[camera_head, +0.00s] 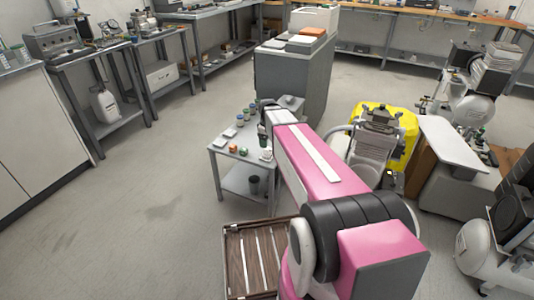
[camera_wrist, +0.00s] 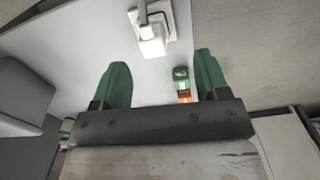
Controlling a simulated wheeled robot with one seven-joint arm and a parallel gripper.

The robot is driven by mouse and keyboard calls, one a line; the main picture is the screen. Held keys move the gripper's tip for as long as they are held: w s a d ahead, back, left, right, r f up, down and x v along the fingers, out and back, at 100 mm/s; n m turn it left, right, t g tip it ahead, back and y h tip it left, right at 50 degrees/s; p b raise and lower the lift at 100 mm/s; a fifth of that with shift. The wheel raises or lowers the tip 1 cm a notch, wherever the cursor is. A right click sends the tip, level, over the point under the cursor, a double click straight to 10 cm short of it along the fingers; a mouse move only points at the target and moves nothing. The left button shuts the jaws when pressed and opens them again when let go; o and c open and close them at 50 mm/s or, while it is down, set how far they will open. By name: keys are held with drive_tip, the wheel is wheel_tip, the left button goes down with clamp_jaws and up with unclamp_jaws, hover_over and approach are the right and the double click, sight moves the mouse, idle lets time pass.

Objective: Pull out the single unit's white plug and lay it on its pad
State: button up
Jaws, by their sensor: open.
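In the wrist view a white block-shaped plug (camera_wrist: 152,46) shows at the top, up against a white square plate (camera_wrist: 155,14) with grey parts. I cannot tell whether the plate is a socket or a pad. In the head view my pink arm reaches over the small grey table (camera_head: 219,155), and the fingertips are not clearly visible. A compressor (camera_head: 376,150) stands right of my arm, before a yellow shape.
Several small jars (camera_head: 243,151) stand on the table; green and orange items (camera_wrist: 182,86) show near the right fingertip. A grey cabinet (camera_head: 290,80) stands behind the table. A slatted wooden crate (camera_head: 250,262) is on the floor in front. Open floor lies to the left.

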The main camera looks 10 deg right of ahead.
sight(267, 152)
drive_tip(key=shift+w+r+n, duration=0.1)
drive_tip(key=shift+w+n, duration=0.3)
drive_tip(key=shift+w, duration=0.35)
drive_tip(key=shift+f, duration=4.5)
drive_tip(key=c, duration=1.2)
drive_tip(key=shift+r, duration=0.1)
drive_tip(key=shift+r, duration=0.1)
drive_tip(key=shift+r, duration=2.85)
